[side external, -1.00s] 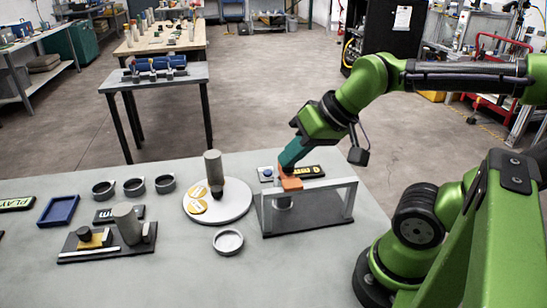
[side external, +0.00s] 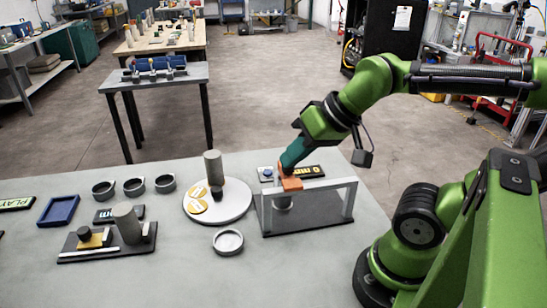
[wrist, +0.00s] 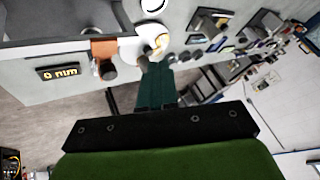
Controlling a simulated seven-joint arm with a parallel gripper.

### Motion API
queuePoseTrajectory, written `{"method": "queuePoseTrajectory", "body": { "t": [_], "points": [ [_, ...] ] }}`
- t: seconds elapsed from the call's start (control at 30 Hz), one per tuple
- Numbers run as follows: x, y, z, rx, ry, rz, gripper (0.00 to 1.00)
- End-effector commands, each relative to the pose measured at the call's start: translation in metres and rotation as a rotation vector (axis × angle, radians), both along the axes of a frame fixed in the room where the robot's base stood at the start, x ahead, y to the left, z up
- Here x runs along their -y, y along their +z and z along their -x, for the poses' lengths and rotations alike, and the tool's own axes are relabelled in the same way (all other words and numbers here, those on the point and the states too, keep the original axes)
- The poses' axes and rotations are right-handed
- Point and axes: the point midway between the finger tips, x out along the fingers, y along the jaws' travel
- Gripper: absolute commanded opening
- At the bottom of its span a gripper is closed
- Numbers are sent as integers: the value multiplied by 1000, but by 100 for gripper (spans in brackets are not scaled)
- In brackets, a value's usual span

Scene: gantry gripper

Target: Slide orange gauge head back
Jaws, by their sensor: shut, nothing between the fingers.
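The orange gauge head (side external: 291,184) sits on the top beam of a grey gantry frame (side external: 348,204), near its left end. It also shows in the wrist view (wrist: 103,48). My gripper (side external: 283,171) is shut and empty, with its teal fingers pointing down at the left rear of the orange head. In the wrist view the fingertips (wrist: 155,66) lie to the right of the head. I cannot tell whether they touch it. A display (wrist: 57,72) behind the gantry reads 0 mm.
A round white turntable (side external: 233,208) with a grey post (side external: 213,168) stands left of the gantry. A shallow round dish (side external: 228,241) lies in front of it. Several dark rings and a blue tray (side external: 58,210) are farther left. The front of the table is clear.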

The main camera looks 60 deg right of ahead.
Motion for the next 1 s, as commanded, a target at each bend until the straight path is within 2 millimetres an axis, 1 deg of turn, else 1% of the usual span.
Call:
{"method": "queuePoseTrajectory", "body": {
  "t": [0.03, 0.17, 0.2, 0.27, 0.3, 0.37, 0.4, 0.5, 0.6, 0.63, 0.7, 0.8, 0.87, 1.0],
  "points": [
    [0, 0, 0, 0, 0, 0, 5],
    [4, -6, -5, -31, -17, -1, 24],
    [8, -4, -11, -41, -26, 5, 31],
    [16, 2, -23, -77, -43, 20, 40],
    [23, 7, -33, -114, -52, 34, 46],
    [37, 17, -47, -191, -69, 59, 55],
    [47, 23, -55, -251, -82, 76, 59],
    [72, 41, -70, -392, -124, 111, 59],
    [91, 58, -78, -509, -173, 126, 59],
    [94, 63, -79, -536, -185, 127, 59],
    [98, 74, -78, -582, -210, 126, 59],
    [98, 87, -72, -615, -229, 118, 59],
    [96, 88, -68, -632, -232, 111, 59],
    [93, 78, -65, -650, -226, 103, 59]
  ]
}}
